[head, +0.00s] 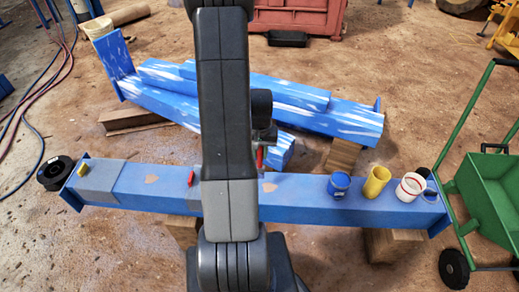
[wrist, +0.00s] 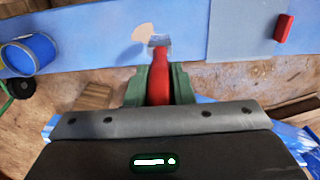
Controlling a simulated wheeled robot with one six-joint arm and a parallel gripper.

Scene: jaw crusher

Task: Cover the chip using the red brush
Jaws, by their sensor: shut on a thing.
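My gripper (wrist: 160,78), with green fingers, is shut on the red brush (wrist: 160,88). The brush points up the picture in the wrist view, and its pale bristle end lies over the blue beam (wrist: 95,40). A beige chip (wrist: 143,32) in the beam's paint shows just up and left of the bristles; I cannot tell whether they touch. In the head view this chip (head: 269,187) is right of my arm, and the brush (head: 259,157) shows as a small red piece above the beam. A second beige chip (head: 152,179) lies further left.
A blue can (head: 339,184), yellow cup (head: 376,181) and white cup (head: 409,187) stand on the beam's right part. A grey patch (head: 101,178) and small red object (head: 191,178) are at left. A green cart (head: 490,190) stands at right; more blue beams (head: 330,115) lie behind.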

